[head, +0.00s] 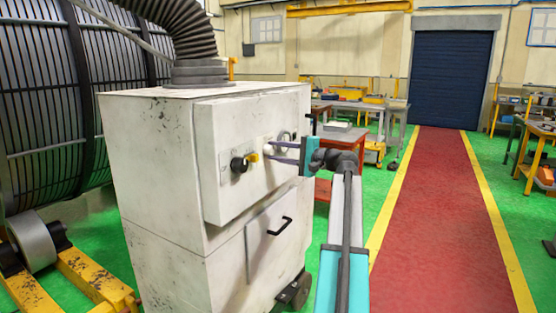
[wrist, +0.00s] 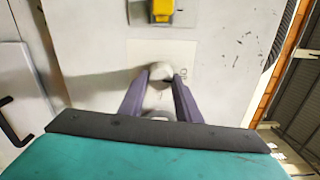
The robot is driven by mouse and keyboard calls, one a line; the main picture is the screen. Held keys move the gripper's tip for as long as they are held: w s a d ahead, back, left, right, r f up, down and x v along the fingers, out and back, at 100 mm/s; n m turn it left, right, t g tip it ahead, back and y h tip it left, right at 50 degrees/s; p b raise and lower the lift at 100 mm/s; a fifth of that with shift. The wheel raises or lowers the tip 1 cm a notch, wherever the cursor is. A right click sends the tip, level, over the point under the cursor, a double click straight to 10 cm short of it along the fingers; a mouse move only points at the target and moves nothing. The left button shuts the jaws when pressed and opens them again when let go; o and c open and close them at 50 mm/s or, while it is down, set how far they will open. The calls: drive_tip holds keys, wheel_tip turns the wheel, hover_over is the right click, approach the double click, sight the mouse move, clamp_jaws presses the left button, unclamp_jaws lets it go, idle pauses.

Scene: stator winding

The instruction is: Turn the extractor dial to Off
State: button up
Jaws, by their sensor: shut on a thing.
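The extractor is a worn off-white cabinet (head: 150,185) with a raised control panel (head: 215,190) on its front. A pale round dial (wrist: 160,71) sticks out from a light square plate on the panel. My gripper (wrist: 160,82) has its two dark purple fingers around this dial, shut on it from both sides. In the head view, my gripper (head: 270,150) reaches the panel from the right, and the fingers partly hide the dial.
A black and yellow switch (head: 243,163) sits just left of the dial; its yellow part (wrist: 162,11) shows in the wrist view. A black door handle (head: 280,227) sticks out lower on the cabinet. A ribbed hose (head: 180,25) rises from the top. A red walkway (head: 440,220) lies clear at right.

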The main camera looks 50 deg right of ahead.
drive_tip(key=shift+n+b, duration=0.5)
drive_tip(key=shift+n, duration=0.1)
drive_tip(key=o, duration=1.1)
drive_tip(key=shift+d, duration=0.1)
drive_tip(key=shift+c, duration=0.2)
drive_tip(key=shift+s, duration=0.1)
drive_tip(key=b+v, duration=0.1)
drive_tip(key=v, duration=1.2)
drive_tip(key=shift+s, duration=0.35)
